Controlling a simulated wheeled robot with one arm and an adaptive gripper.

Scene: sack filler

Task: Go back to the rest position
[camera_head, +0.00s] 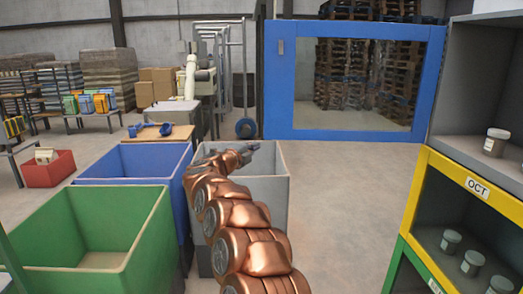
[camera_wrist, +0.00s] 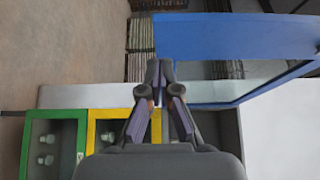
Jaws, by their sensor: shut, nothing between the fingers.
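My copper-coloured arm reaches forward from the bottom middle of the head view. My gripper (camera_head: 250,147) is at its far end, above the grey bin (camera_head: 275,190). In the wrist view my gripper (camera_wrist: 160,68) has its two fingertips together, with nothing between them. It touches nothing that I can see.
A blue bin (camera_head: 130,163) and a green bin (camera_head: 95,235) stand left of the arm. A shelf with a yellow frame (camera_head: 470,181) and small jars (camera_head: 494,142) is at the right. A blue-framed panel (camera_head: 350,134) stands behind. The floor between bins and shelf is clear.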

